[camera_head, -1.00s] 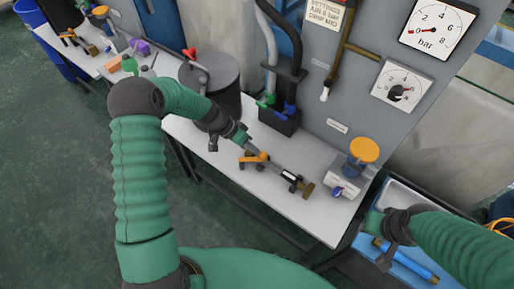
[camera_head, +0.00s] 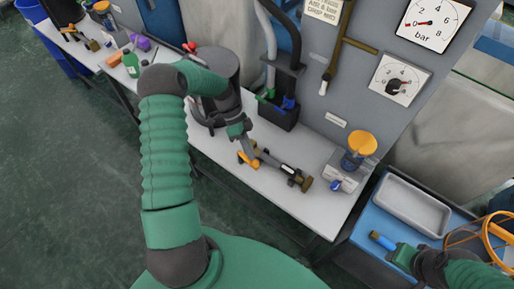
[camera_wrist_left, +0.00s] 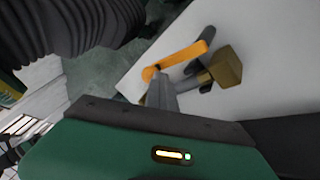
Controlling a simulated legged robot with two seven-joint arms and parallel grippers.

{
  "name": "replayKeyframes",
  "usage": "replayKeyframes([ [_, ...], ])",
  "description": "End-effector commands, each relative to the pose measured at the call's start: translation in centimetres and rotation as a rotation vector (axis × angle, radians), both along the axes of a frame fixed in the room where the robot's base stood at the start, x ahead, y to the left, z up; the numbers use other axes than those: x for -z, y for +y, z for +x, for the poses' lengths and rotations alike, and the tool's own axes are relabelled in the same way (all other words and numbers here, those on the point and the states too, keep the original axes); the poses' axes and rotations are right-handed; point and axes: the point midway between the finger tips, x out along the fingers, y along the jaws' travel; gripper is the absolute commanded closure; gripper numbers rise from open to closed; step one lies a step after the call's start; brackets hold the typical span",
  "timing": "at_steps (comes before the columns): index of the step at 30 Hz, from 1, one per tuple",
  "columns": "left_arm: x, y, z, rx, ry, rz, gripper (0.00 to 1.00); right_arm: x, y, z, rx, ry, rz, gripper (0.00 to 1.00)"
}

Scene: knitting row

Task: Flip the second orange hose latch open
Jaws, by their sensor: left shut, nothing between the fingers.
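An orange hose latch (camera_head: 244,157) sits at the near end of a grey and brass hose fitting (camera_head: 292,175) on the white bench. My left gripper (camera_head: 250,148) is shut, with its fingertips right at the latch, partly covering it. In the left wrist view the latch (camera_wrist_left: 185,56) is a slim orange lever running up and right from the grey fingers (camera_wrist_left: 162,92), beside a brass block (camera_wrist_left: 222,68). Whether the fingers touch the lever is unclear.
A valve with an orange knob (camera_head: 361,143) stands to the right on the bench. A dark bin (camera_head: 214,66) and a black holder with hoses (camera_head: 279,112) are behind. A blue cart with a grey tray (camera_head: 412,205) is at right. Bare bench lies in front of the fitting.

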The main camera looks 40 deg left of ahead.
Motion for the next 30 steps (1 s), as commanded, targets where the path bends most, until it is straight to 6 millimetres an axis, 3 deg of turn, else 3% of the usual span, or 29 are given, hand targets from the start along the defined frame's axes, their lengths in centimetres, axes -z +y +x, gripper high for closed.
replayKeyframes([
  [5, 0.1, -0.1, -0.6, 0.115, 0.003, -0.004, 1.0, -0.2, 0.0, 0.0, 0.0, 0.0, 0.0, 0.64],
  [30, 0.0, 1.5, 0.2, 0.109, 0.0, -0.001, 1.0, 0.2, 0.0, 0.0, 0.0, 0.0, 0.0, 0.64],
])
